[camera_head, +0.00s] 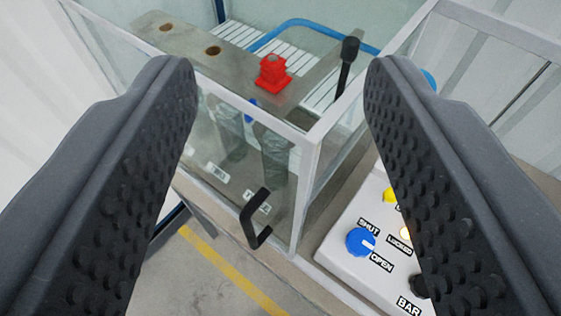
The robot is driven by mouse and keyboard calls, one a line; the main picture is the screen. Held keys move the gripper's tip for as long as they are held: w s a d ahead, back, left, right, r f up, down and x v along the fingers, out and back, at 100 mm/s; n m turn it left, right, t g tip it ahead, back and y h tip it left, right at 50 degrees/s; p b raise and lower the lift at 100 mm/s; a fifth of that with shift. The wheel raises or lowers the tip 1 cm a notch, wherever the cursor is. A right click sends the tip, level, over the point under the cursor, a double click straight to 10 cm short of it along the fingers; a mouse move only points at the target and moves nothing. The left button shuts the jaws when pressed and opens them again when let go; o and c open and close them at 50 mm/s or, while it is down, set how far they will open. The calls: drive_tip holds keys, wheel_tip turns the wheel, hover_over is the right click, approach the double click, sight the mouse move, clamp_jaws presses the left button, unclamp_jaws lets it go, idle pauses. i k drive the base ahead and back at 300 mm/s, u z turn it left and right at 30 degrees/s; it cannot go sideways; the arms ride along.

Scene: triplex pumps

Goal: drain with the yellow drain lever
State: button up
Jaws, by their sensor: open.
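My gripper (282,68) is open and empty, with one dark studded finger on each side of the view. A small yellow part (389,195) shows on the white control panel (342,235) at the right. The right finger hides most of it and the label beside it, so I cannot tell its full shape or setting. It may be the drain lever. The fingers are not visibly closed around anything.
A blue knob (360,241) sits on the panel between SHUT and OPEN labels, near a lit lamp (406,233). A clear-walled enclosure with a black handle (256,220) holds a red fitting (272,73). A black-knobbed lever (347,65) rises behind.

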sight(388, 198)
drive_tip(key=z, duration=0.85)
drive_tip(key=k, duration=0.6)
drive_tip(key=u, duration=0.2)
drive_tip(key=i, duration=0.45)
